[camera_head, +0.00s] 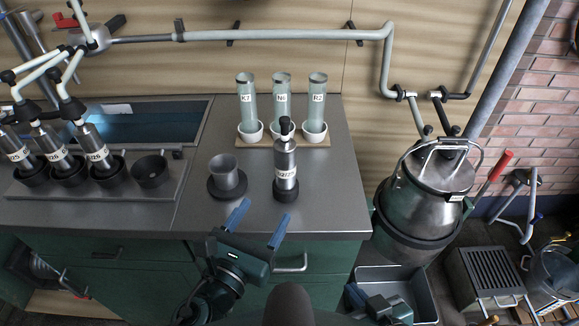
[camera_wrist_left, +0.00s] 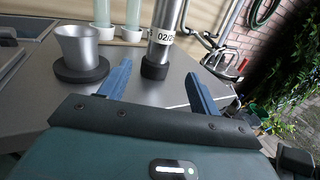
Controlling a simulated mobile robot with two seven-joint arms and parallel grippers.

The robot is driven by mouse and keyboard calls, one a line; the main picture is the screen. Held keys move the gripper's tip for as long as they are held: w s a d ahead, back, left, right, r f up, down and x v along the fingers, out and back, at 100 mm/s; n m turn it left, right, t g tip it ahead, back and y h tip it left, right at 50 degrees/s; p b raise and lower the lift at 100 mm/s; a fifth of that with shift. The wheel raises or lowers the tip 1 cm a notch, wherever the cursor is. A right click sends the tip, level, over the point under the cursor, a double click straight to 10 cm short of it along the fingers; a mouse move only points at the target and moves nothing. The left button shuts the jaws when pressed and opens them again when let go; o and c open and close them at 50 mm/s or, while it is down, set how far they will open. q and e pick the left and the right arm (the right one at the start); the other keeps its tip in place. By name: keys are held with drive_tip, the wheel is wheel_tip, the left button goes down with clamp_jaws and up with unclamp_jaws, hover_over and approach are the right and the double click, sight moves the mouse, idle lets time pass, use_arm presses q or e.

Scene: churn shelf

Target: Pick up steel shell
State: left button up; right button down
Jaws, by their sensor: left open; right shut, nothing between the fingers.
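A steel shell (camera_head: 285,165) with a white label and a black top stands upright in a black foot on the grey counter (camera_head: 330,205). It also shows in the left wrist view (camera_wrist_left: 165,28), its top cut off. My left gripper (camera_head: 258,222) is open and empty at the counter's front edge, in front of the shell and apart from it. In the left wrist view the fingers (camera_wrist_left: 157,80) point toward the shell, which appears between their directions. My right gripper (camera_head: 356,294) is low at the bottom, shut and empty.
A tapered grey cup (camera_head: 226,175) on a black base stands left of the shell. Glass tubes (camera_head: 281,100) in white cups stand behind it. Several labelled shells (camera_head: 96,150) stand at the left. A steel churn (camera_head: 425,205) stands right of the counter.

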sight(281, 184)
use_arm(q)
drive_tip(key=x, duration=1.1)
drive_tip(key=shift+w+f+p, duration=0.2)
drive_tip(key=shift+w+p, duration=0.05)
drive_tip(key=shift+p, duration=0.1)
drive_tip(key=shift+c, duration=0.4)
drive_tip(key=shift+r, duration=0.1)
drive_tip(key=c, duration=1.2)
